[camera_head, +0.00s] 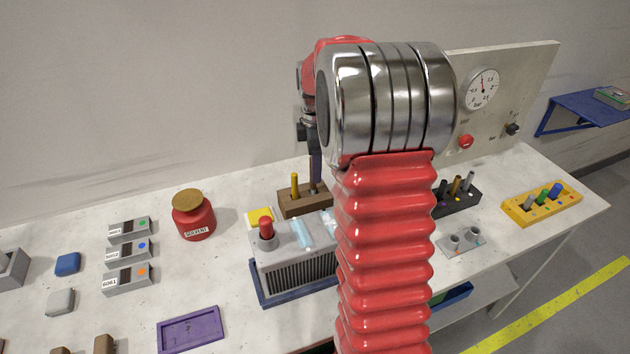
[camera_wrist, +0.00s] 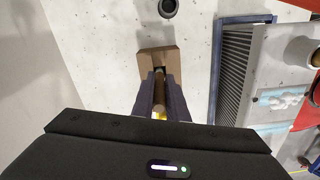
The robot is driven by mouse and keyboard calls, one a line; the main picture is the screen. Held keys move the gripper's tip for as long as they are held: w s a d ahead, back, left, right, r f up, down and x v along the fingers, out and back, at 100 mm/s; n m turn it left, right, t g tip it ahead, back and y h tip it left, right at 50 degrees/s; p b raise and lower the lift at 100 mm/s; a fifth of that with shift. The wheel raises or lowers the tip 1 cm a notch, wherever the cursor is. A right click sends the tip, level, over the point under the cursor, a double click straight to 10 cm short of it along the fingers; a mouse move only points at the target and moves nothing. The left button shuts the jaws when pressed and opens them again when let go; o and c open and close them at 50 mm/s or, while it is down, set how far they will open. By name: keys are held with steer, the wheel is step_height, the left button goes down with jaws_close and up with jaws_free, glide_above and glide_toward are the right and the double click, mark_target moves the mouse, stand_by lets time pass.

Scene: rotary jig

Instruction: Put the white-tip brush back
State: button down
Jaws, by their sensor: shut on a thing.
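The wooden brush holder (camera_head: 304,204) stands on the bench behind the grey finned unit. A yellow-handled upright piece (camera_head: 295,186) stands in its left part. My gripper (camera_head: 315,176) is above the holder's right part, mostly hidden behind my arm. In the wrist view, my gripper (camera_wrist: 159,88) is shut on a brown, round handle (camera_wrist: 159,95), taken to be the brush. The holder (camera_wrist: 157,57) lies right at the fingertips. The white tip does not show, and I cannot tell how deep the brush sits in the holder.
The grey finned unit (camera_head: 298,252) with a red knob stands close in front of the holder. A red solvent jar (camera_head: 194,218) is to the left. A black rack (camera_head: 456,199) and a gauge panel (camera_head: 504,98) are to the right. Bare bench lies between jar and holder.

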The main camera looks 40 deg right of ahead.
mark_target(316, 188)
steer(key=shift+f, duration=0.1)
steer(key=shift+f, duration=1.75)
steer(key=c, duration=1.7)
jaws_free()
steer(key=shift+c, duration=0.2)
step_height(316, 188, up, 12)
steer(key=shift+r, duration=0.1)
steer(key=shift+a, duration=0.1)
